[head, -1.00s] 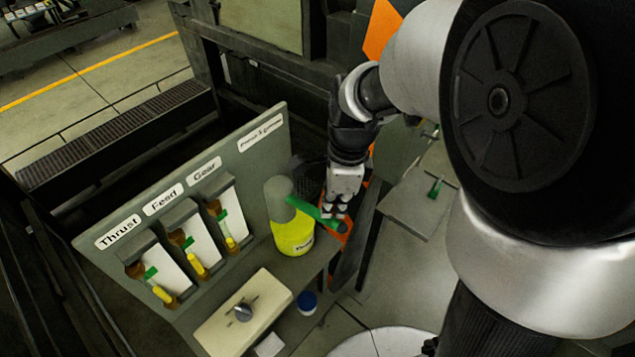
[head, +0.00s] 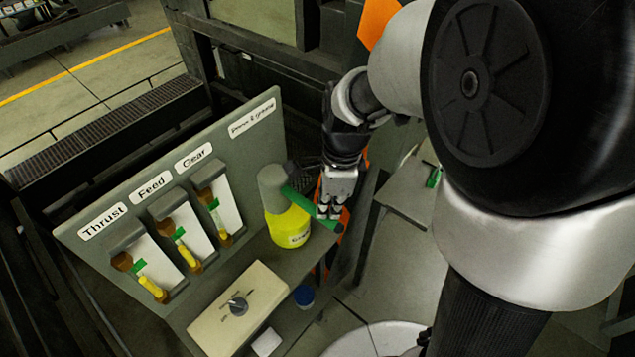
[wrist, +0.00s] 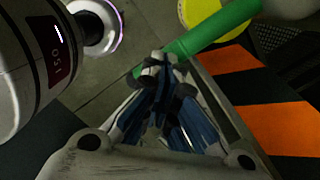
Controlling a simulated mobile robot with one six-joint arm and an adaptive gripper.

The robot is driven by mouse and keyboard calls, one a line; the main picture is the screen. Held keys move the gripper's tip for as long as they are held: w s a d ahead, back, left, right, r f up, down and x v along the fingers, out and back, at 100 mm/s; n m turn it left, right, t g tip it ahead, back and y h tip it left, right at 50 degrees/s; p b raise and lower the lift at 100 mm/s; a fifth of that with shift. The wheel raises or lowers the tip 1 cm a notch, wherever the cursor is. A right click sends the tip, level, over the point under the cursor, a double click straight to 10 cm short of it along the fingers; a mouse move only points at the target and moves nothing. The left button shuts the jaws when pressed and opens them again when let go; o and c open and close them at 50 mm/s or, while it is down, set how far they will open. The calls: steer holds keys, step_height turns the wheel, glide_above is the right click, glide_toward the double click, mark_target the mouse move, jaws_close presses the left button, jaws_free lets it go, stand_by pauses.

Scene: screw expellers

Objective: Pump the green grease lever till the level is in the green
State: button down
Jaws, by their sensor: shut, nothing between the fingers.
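The green grease lever (head: 302,200) slants down to the right from the grey head of a yellow grease pot (head: 289,228). My gripper (head: 328,212) is shut and empty, its fingertips at the outer part of the lever. In the wrist view the lever (wrist: 215,30) crosses just beyond my closed fingertips (wrist: 157,64); whether they touch it is unclear. Three sight gauges labelled Thrust (head: 150,262), Feed (head: 190,240) and Gear (head: 222,212) stand on the grey panel. Each has a green band, with yellow showing below it.
A cream box (head: 215,320) with a grey knob (head: 238,305) stands in front of the gauges. A blue-capped item (head: 304,295) lies beside it. A grey plate with a small green handle (head: 434,177) is right of my gripper. Orange-black striping (wrist: 275,125) lies close to my fingers.

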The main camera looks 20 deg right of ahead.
steer(key=shift+d+r, duration=0.1)
steer(key=d, duration=0.1)
steer(key=p, duration=0.1)
steer(key=d+r, duration=0.1)
steer(key=shift+s+d, duration=0.35)
step_height(320, 180, up, 12)
steer(key=d, duration=0.1)
steer(key=shift+s, duration=0.15)
stand_by(0.3)
steer(key=shift+d+f, duration=0.1)
stand_by(0.4)
